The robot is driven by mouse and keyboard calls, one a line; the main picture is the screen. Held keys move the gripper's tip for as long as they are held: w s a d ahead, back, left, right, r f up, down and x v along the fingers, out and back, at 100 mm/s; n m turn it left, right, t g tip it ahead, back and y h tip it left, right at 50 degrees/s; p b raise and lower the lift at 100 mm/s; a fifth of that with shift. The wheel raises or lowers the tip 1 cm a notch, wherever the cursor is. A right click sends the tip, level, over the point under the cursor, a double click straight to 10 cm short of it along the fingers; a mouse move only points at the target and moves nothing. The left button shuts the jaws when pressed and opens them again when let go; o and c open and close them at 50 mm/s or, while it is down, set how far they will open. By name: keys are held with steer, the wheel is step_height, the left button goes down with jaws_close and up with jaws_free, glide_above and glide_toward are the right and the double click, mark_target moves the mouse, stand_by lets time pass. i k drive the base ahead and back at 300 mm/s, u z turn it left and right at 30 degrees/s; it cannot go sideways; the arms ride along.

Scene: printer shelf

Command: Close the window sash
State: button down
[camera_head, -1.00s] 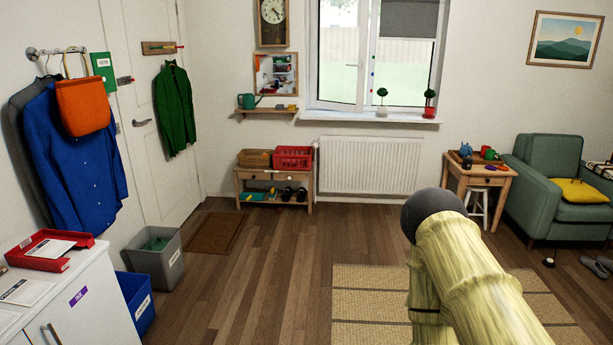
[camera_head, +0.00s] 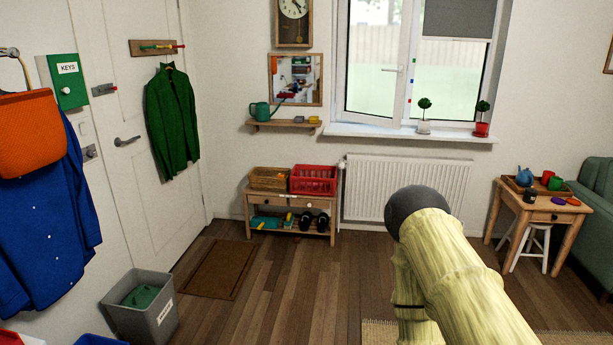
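The window (camera_head: 415,62) is in the upper middle of the view, on the far wall. Its left part is a white-framed sash (camera_head: 403,75) with a small handle (camera_head: 392,70) on its right stile. The sash looks turned slightly out of line with the frame, but how far it stands open is hard to tell from here. Its top is cut off by the picture edge. A thick yellow-green link of my arm with a dark rounded end stands in the lower right, well short of the window. My gripper is not in view.
Two potted plants, one in a white pot (camera_head: 424,127) and one in a red pot (camera_head: 481,129), stand on the sill (camera_head: 410,132). A radiator (camera_head: 407,188) is below. A shoe bench (camera_head: 291,213) and a side table (camera_head: 541,211) flank it. The wooden floor ahead is clear.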

mark_target(344, 13)
steer(key=z, duration=0.05)
steer(key=i, duration=1.65)
steer(key=z, duration=0.35)
steer(key=i, duration=1.6)
steer(key=z, duration=0.45)
steer(key=i, duration=1.15)
steer(key=z, duration=0.2)
